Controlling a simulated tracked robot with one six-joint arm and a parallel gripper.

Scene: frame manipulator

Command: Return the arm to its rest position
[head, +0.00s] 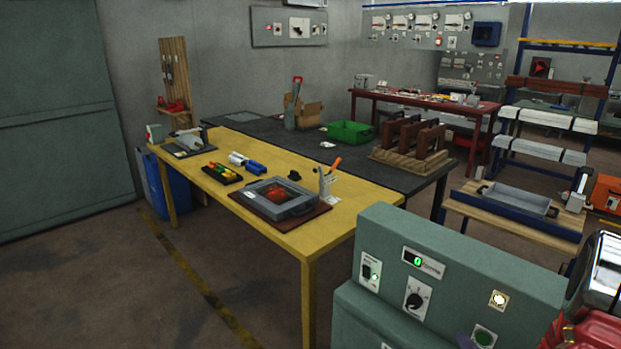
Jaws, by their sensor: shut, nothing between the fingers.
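My gripper does not show in the head view, and I cannot make out its fingers anywhere. A dark, shiny rounded form and a red part sit at the lower right edge, cut off by the frame; I cannot tell what they are. The rest position itself is not marked by anything I see.
A yellow table (300,238) stands in the middle with a grey box (277,199) and small tools. A dark table (405,178) behind it bears a green crate (350,132). A grey-green control cabinet (450,270) fills the lower right. Open floor (110,290) lies at left.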

